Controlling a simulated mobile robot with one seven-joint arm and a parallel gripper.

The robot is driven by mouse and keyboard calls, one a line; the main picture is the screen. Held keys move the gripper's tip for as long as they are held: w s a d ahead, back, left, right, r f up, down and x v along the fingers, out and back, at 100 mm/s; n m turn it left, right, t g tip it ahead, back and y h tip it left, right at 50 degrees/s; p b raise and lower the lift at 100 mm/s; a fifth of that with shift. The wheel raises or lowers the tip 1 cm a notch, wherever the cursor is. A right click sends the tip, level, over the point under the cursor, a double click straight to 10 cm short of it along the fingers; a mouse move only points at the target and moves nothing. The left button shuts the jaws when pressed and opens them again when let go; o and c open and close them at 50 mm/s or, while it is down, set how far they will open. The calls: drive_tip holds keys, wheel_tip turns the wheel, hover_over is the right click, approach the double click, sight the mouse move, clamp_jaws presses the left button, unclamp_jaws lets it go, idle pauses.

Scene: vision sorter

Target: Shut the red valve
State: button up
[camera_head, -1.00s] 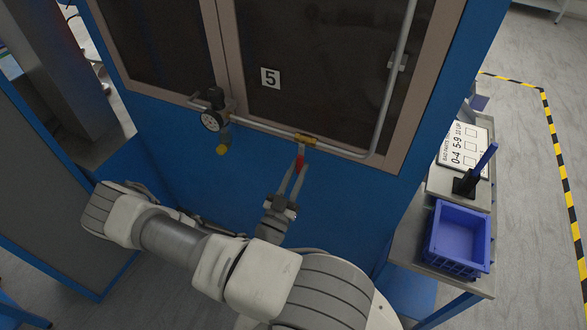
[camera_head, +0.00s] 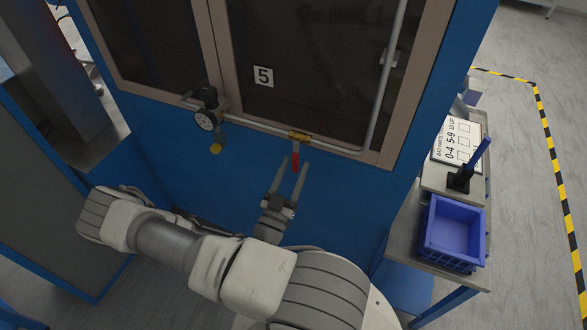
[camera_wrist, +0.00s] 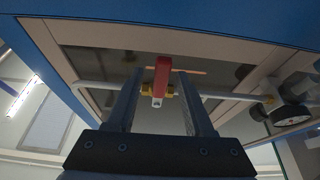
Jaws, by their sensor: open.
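The red valve handle (camera_head: 295,160) hangs down from a brass valve body (camera_head: 299,136) on the grey pipe, across the pipe's line. In the wrist view the red handle (camera_wrist: 162,72) points towards the camera and lies between the finger lines. The brass body (camera_wrist: 146,91) shows behind it. My gripper (camera_head: 293,166) is open and empty, just below the handle in the head view. In the wrist view both fingers of my gripper (camera_wrist: 160,80) stand apart with gaps on either side of the handle. Depth between fingertips and handle is hard to judge.
The pipe (camera_head: 384,90) rises at right before the cabinet window. A blue bin (camera_head: 453,232) and a sign (camera_head: 457,141) stand on a side table at right.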

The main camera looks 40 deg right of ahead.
drive_tip(key=b+v, duration=0.1)
drive_tip(key=v, duration=0.6)
drive_tip(key=shift+a, duration=0.2)
drive_tip(key=shift+s, duration=0.1)
idle(0.3)
